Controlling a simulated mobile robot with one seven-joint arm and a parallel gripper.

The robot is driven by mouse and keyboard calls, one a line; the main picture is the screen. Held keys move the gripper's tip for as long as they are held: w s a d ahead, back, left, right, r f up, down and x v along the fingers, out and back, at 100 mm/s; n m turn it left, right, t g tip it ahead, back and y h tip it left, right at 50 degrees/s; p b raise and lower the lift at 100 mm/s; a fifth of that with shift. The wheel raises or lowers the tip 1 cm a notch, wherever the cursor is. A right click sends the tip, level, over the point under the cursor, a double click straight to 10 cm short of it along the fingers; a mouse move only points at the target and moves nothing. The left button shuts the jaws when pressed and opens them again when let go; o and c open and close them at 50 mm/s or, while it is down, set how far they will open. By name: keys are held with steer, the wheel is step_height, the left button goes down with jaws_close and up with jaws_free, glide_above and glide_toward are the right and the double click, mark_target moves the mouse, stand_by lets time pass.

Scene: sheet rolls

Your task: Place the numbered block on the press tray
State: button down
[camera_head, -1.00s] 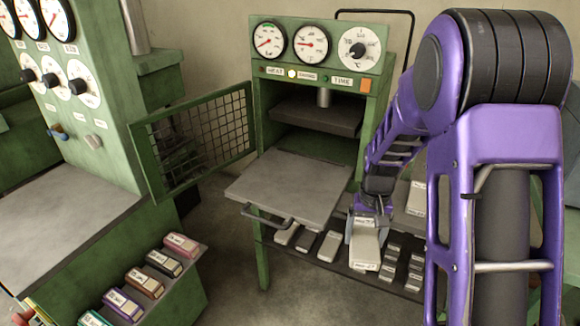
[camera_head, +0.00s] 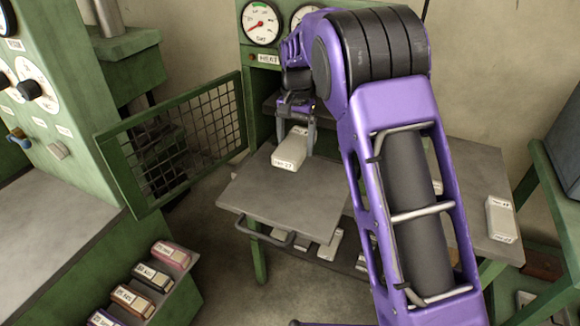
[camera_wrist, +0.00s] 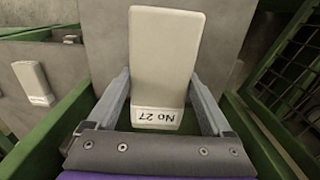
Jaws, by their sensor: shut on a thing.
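A pale block (camera_head: 290,149) labelled No 27 is held between the two fingers of my gripper (camera_head: 298,135), over the back part of the press tray. Its label end faces the head camera. In the wrist view the block (camera_wrist: 166,60) lies between the grey fingers, its label near the gripper's palm. The press tray (camera_head: 280,195) is a bare grey plate, pulled out in front of the green press. I cannot tell how large the gap between block and tray is.
The open mesh door (camera_head: 175,150) stands left of the tray. A grey side table (camera_head: 470,170) on the right carries another pale block (camera_head: 501,218). Several coloured labelled blocks sit on a rack (camera_head: 180,290) at lower left. My arm hides much of the press.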

mark_target(294, 179)
steer(key=shift+w+a, duration=0.1)
steer(key=shift+w, duration=0.25)
steer(key=shift+w+f, duration=0.1)
steer(key=shift+f, duration=0.2)
step_height(294, 179, down, 9)
steer(key=shift+f, duration=0.1)
steer(key=shift+f+b, duration=0.2)
steer(key=shift+b, duration=0.15)
jaws_free()
step_height(294, 179, up, 12)
steer(key=shift+r+p, duration=0.15)
steer(key=shift+p, duration=0.3)
